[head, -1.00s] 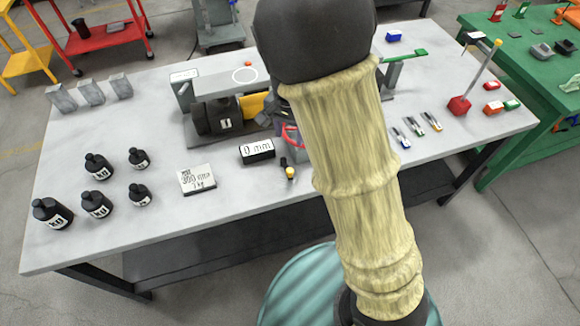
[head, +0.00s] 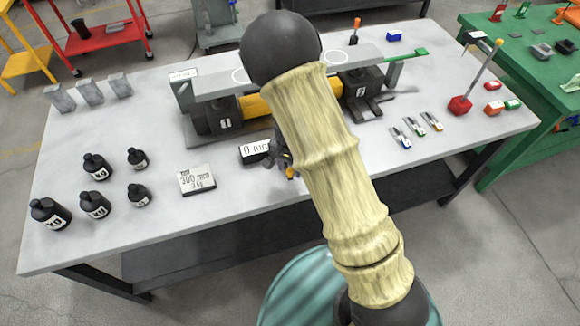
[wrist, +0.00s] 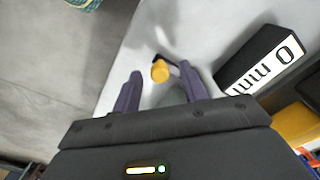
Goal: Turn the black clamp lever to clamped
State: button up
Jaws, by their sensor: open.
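The black clamp lever (wrist: 157,57) shows only in part in the wrist view, as a short dark piece beside a yellow knob (wrist: 160,71). My gripper (wrist: 160,73) is open, with one finger on each side of the knob in the picture. I cannot tell how far the knob is below the fingertips or whether they touch it. In the head view my gripper (head: 281,158) is at the table's front edge, and a bit of the yellow knob (head: 291,172) shows beside it. My arm hides most of the lever there.
The black "0 mm" display (head: 254,151) is close beside my gripper. Behind it is a beam rig with black jacks (head: 222,118). A lettered plate (head: 197,179) and several black weights (head: 96,166) are to the left. Small coloured-ended parts (head: 415,126) lie to the right.

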jog(key=shift+f, duration=0.1)
grip_shut()
